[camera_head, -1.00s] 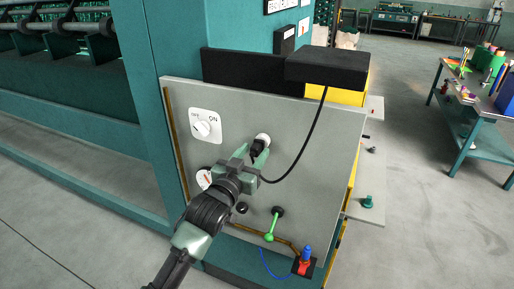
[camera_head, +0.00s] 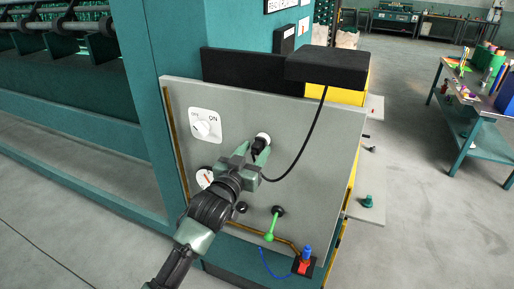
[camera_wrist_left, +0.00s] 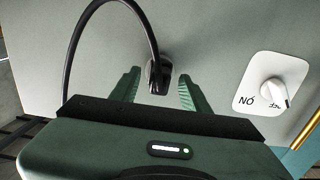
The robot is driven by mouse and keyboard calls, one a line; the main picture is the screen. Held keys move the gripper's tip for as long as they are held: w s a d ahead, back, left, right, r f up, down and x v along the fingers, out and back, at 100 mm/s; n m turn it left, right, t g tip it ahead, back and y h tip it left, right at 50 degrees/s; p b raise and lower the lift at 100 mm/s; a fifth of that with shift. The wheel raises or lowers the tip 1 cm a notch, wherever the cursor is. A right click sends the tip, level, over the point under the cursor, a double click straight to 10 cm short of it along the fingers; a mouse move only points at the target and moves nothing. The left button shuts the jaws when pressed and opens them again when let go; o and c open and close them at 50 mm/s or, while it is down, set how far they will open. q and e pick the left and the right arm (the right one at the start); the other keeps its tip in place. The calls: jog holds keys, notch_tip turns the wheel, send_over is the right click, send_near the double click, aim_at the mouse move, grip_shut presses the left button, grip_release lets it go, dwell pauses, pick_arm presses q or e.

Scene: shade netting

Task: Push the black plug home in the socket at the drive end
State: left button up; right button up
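The black plug (camera_head: 257,146) sits at the white-rimmed socket (camera_head: 264,137) on the grey panel. Its black cable loops right and up to the black box. In the left wrist view the plug (camera_wrist_left: 157,76) stands between my fingertips. I cannot tell how deep it sits in the socket. My left gripper (camera_head: 253,150) is at the plug, its green fingers either side. In the wrist view the left gripper (camera_wrist_left: 158,90) is open, with a gap between each finger and the plug. My right gripper is not in view.
The grey panel (camera_head: 320,160) carries an OFF/ON rotary switch (camera_head: 205,125), a gauge (camera_head: 204,178) and a green-handled lever (camera_head: 271,228). A red and blue connector (camera_head: 304,262) is below. The black box (camera_head: 325,67) overhangs the panel top. Open floor lies to the right.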

pick_arm(q)
jog(key=shift+s+a+f, duration=0.1)
jog(key=shift+s+a, duration=0.1)
jog(key=shift+s, duration=0.25)
jog(key=b+v, duration=0.2)
jog(key=v, duration=0.5)
jog(key=shift+w, duration=0.1)
